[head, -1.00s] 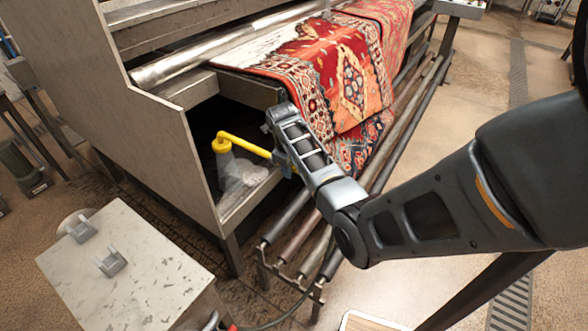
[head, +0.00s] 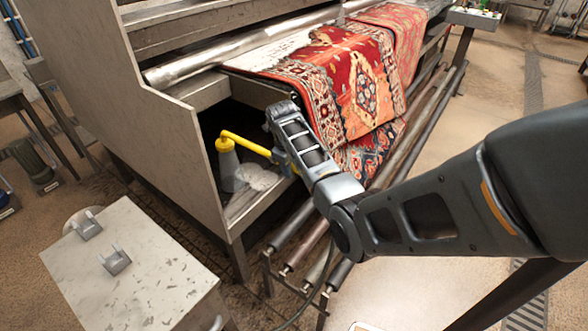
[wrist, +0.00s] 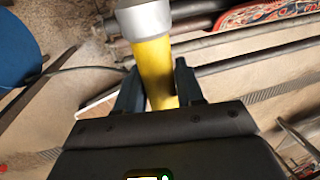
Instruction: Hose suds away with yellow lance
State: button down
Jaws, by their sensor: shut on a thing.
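The yellow lance (head: 248,145) is in my gripper, reaching left into the machine's open bay in the head view. Its bent tip points down, with a grey, hazy cone (head: 228,168) below it that looks like spray. A whitish patch of suds (head: 260,178) lies on the bay floor just right of the cone. My gripper (head: 281,160) is in front of the bay opening, partly hidden by my arm. In the wrist view, my gripper's two dark fingers (wrist: 157,88) are shut on the lance's yellow tube (wrist: 154,62), below a grey collar (wrist: 145,19).
The rug machine's side panel (head: 150,120) stands left of the bay. A patterned rug (head: 365,85) hangs over its front, above several long rollers (head: 300,240). A pale-topped cabinet (head: 135,270) stands at the front left. A dark hose (head: 318,295) runs below the rollers.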

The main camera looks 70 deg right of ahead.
jog(key=shift+w+d+b, duration=0.2)
jog(key=shift+w+b, duration=0.2)
jog(key=shift+w, duration=0.2)
jog(key=shift+w+d+b, duration=0.15)
jog(key=shift+w+b, duration=0.2)
jog(key=shift+w, duration=0.2)
jog(key=shift+w, duration=0.15)
jog(key=shift+r, duration=0.1)
dwell(0.3)
